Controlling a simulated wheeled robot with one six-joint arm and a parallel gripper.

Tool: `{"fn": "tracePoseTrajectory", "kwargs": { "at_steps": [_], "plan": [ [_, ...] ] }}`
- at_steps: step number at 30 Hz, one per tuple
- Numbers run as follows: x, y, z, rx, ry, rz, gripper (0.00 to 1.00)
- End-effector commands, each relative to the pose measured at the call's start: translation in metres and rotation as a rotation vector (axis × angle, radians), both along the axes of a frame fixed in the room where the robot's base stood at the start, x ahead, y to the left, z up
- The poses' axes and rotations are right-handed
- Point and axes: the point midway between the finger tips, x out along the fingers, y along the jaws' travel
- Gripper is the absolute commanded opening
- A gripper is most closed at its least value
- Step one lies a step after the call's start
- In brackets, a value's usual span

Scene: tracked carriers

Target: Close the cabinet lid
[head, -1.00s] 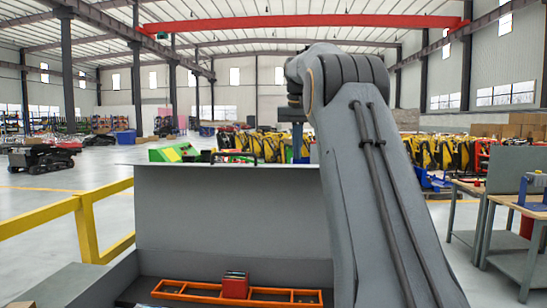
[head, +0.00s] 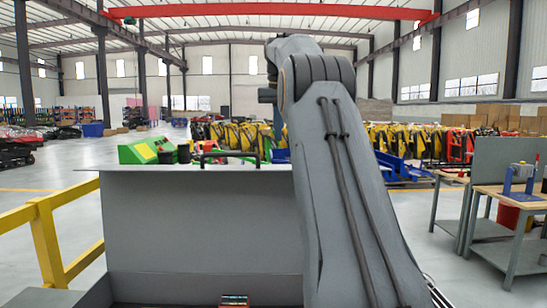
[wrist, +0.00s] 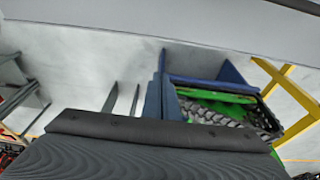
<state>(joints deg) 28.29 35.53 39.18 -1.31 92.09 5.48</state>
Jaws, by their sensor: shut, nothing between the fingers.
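The grey cabinet lid (head: 200,225) stands raised, close to upright, in the head view. A dark handle (head: 230,155) shows at its top edge. The cabinet body (head: 98,293) is below it, mostly cut off by the bottom of the picture. My arm rises on the right, covers the lid's right part and bends over at its top. In the wrist view my gripper (wrist: 160,122) shows as a dark ribbed shape at the bottom, shut and empty. A pale grey strip crosses the top there; I cannot tell if it is the lid.
A small red item (head: 234,300) lies inside the cabinet. A yellow railing (head: 50,240) stands at the left. Workbenches (head: 515,225) stand at the right. A green machine (head: 143,150) shows behind the lid. Open floor lies at the left and right.

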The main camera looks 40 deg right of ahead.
Motion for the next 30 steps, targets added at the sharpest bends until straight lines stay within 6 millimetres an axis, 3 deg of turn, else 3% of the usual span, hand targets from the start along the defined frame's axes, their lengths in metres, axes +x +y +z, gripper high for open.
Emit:
{"fn": "tracePoseTrajectory", "kwargs": {
  "at_steps": [15, 22, 30],
  "plan": [
    [0.016, -0.011, -0.092, 0.003, 0.004, 0.000, 0.00],
    [-0.006, 0.004, -0.084, 0.000, 0.000, 0.001, 0.00],
    [-0.015, 0.010, -0.084, -0.001, -0.001, 0.000, 0.00]
  ]
}}
